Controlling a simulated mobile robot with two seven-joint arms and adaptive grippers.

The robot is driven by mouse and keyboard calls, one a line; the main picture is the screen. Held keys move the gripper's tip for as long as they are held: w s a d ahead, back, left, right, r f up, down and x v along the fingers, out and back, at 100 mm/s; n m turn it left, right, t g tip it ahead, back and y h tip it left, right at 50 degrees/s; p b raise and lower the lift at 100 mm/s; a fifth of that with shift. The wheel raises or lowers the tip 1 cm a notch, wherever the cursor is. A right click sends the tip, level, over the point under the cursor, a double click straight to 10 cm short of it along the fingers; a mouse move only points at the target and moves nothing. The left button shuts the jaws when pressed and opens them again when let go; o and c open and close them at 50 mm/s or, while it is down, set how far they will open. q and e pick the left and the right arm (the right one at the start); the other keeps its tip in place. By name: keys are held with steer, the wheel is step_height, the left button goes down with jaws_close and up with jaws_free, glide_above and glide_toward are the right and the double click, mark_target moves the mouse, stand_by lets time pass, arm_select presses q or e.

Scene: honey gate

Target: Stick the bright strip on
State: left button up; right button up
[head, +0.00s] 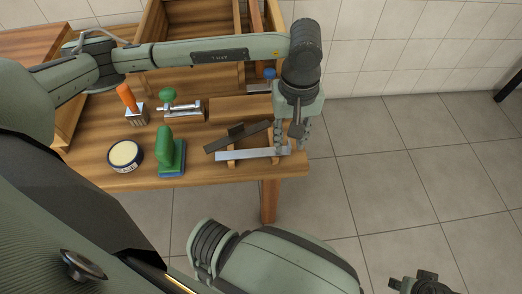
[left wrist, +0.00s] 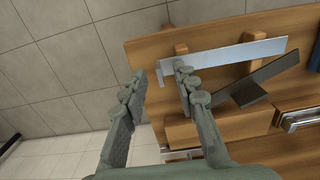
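The bright metal strip (head: 252,154) lies across two small wooden rests near the front right of the wooden bench (head: 215,176). It also shows in the left wrist view (left wrist: 235,56). A dark strip (head: 222,143) with a raised block lies just behind it, at an angle. My left gripper (head: 292,146) is over the strip's right end in the head view, fingers pointing down and apart. In the left wrist view (left wrist: 160,75) one finger overlaps the strip's end; I cannot tell whether they touch. What looks like my right gripper (head: 418,284) is partly cut off at the bottom edge.
A round tin (head: 125,156), a green-handled block (head: 171,155), an orange-handled tool (head: 130,101) and a green-knobbed metal clamp (head: 180,106) stand left of the strips. A wooden box frame (head: 195,17) stands behind. Open tiled floor (head: 400,170) lies to the right.

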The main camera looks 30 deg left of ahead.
arm_select(q)
jaws_close()
steer(key=shift+r+p, duration=1.2)
steer(key=shift+r, duration=2.85)
steer(key=shift+w+a, duration=0.1)
